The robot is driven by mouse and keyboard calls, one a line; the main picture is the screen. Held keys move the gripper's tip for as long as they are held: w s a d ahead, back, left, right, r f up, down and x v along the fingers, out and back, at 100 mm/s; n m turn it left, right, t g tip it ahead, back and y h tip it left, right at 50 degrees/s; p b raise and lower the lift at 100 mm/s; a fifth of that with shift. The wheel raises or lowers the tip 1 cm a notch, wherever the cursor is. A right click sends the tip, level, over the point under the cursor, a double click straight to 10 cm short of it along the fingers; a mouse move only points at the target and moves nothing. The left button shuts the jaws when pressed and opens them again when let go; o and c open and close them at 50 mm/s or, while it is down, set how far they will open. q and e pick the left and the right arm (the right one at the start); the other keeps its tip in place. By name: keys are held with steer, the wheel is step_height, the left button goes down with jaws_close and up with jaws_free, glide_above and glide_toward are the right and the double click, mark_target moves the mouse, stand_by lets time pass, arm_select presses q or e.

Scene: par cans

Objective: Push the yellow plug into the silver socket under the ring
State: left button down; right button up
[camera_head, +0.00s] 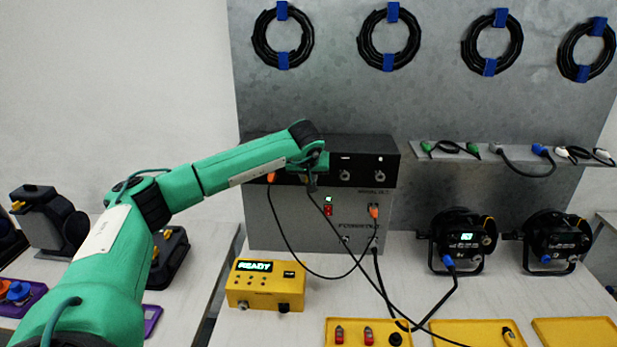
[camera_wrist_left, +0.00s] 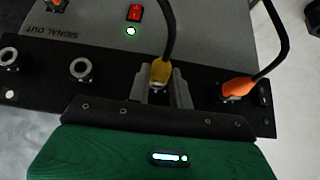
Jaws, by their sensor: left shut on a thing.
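My left gripper (camera_head: 311,180) is at the front of the black box (camera_head: 390,150), shut on the yellow plug (camera_wrist_left: 160,72). In the left wrist view the grey fingers (camera_wrist_left: 161,90) lie on either side of the plug, and its black cable runs up out of view. The plug's tip is hidden, so I cannot tell if it is in a socket. Two silver sockets are free: one (camera_head: 344,175) below a white dash, the other (camera_head: 379,175) below a small white ring-like mark (camera_head: 380,159). Both show left of the plug in the left wrist view (camera_wrist_left: 80,68). My right gripper is not in view.
An orange plug (camera_wrist_left: 238,88) sits beside the yellow one on the box. A grey power unit (camera_head: 275,220) stands below, with another orange plug (camera_head: 374,211). Cables hang in front. A yellow READY box (camera_head: 265,285) and yellow trays (camera_head: 465,330) are on the table.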

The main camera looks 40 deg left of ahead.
arm_select(q)
steer(key=shift+w+a, duration=0.2)
steer(key=shift+w, duration=0.15)
stand_by(0.3)
steer(key=c, duration=1.2)
jaws_free()
steer(key=shift+s+r, duration=0.1)
